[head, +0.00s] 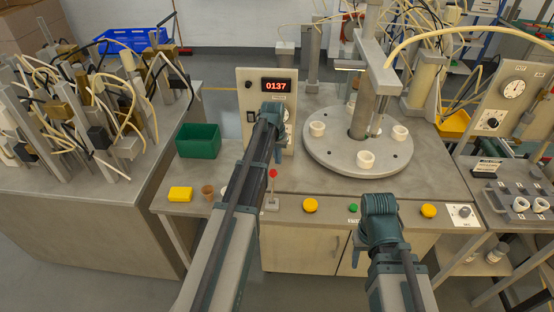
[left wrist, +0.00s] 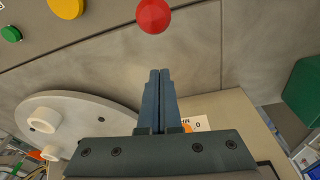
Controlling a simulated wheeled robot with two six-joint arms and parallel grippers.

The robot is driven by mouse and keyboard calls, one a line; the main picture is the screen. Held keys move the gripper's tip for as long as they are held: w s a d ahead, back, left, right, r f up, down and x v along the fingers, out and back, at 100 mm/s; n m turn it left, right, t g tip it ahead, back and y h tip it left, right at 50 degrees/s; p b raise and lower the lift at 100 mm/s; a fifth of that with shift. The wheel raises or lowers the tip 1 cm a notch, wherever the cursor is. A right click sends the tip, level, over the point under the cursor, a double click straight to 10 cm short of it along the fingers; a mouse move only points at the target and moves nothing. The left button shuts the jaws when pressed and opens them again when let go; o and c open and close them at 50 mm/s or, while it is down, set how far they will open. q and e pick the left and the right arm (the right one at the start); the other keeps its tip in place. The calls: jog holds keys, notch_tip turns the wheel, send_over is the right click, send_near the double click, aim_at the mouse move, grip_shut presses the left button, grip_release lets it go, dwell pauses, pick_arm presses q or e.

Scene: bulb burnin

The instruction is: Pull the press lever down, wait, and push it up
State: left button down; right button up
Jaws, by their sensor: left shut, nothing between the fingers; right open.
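The lever has a red ball knob (head: 272,173) on a thin stem and stands upright from a small base at the bench's front edge. The same red knob (left wrist: 154,15) shows at the top of the left wrist view, just beyond my fingertips, with a gap between them. My left gripper (head: 274,154) is shut and empty, above and behind the knob in the head view. In the left wrist view its two fingers (left wrist: 160,72) lie together. My right gripper (head: 357,247) is low at the bench front, its fingers mostly hidden by its own wrist.
A control panel (head: 246,85) reading 0137 stands behind my left gripper. A round grey table (head: 330,160) with white cups sits under the press column (head: 366,105). Yellow buttons (head: 310,205) and a green button (head: 353,208) line the front edge. A green bin (head: 198,141) stands left.

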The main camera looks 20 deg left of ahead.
aim_at(273, 183)
pick_arm(q)
jog(key=s, duration=0.1)
jog(key=s+p, duration=0.1)
jog(key=s, duration=0.2)
jog(key=shift+d+r+p, duration=0.25)
jog(key=shift+r+p, duration=0.05)
jog(key=shift+p, duration=0.05)
pick_arm(e)
jog(key=shift+r, duration=0.3)
pick_arm(q)
jog(key=shift+s, duration=0.1)
